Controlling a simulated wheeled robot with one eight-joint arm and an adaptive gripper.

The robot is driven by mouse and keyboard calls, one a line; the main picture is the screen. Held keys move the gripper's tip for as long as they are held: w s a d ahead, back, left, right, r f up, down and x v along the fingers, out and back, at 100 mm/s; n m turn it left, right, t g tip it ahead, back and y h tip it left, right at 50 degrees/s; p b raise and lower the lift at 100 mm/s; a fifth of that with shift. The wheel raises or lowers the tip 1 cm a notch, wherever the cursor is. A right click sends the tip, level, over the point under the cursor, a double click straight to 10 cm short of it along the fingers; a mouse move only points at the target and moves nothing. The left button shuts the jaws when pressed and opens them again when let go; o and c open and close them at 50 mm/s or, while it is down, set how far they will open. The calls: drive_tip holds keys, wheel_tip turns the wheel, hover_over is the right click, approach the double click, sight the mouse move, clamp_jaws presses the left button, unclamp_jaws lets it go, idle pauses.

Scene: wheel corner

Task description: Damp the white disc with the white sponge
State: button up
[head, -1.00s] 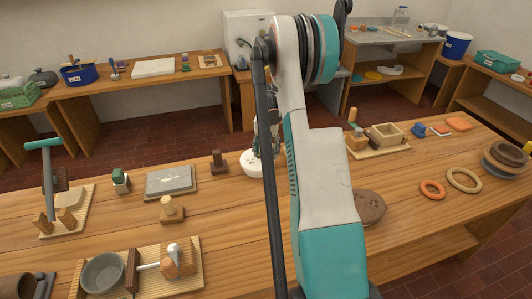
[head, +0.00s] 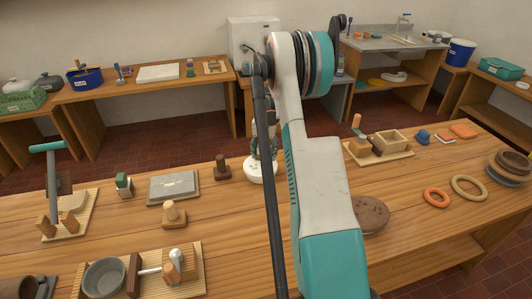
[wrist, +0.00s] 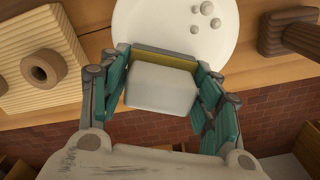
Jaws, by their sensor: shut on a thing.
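My gripper (wrist: 160,82) is shut on the white sponge (wrist: 158,92), a pale block with a yellow layer along its far edge. The white disc (wrist: 175,32) lies just beyond the sponge in the wrist view, with a few small round grey marks on its face. The sponge's yellow edge overlaps the disc's near rim in the picture; I cannot tell whether they touch. In the head view the disc (head: 258,176) is on the bench, and my gripper (head: 264,145) is over it, partly hidden behind my arm.
A grey slab (head: 173,187) and a small wooden block (head: 221,168) are left of the disc. A brown round board (head: 370,214) is right of my arm. A wooden tray (head: 400,153) with an open box and orange and tan rings (head: 468,188) stand further right.

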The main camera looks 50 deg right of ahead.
sight(252, 160)
drive_tip(key=shift+w+a, duration=0.75)
drive_tip(key=shift+w, duration=0.25)
drive_tip(key=shift+w+a, duration=0.15)
drive_tip(key=shift+a, duration=0.6)
drive_tip(key=shift+w+a, duration=0.15)
drive_tip(key=shift+a, duration=0.6)
drive_tip(key=shift+r, duration=0.15)
drive_tip(key=shift+r+p, duration=1.25)
drive_tip(key=shift+r, duration=1.7)
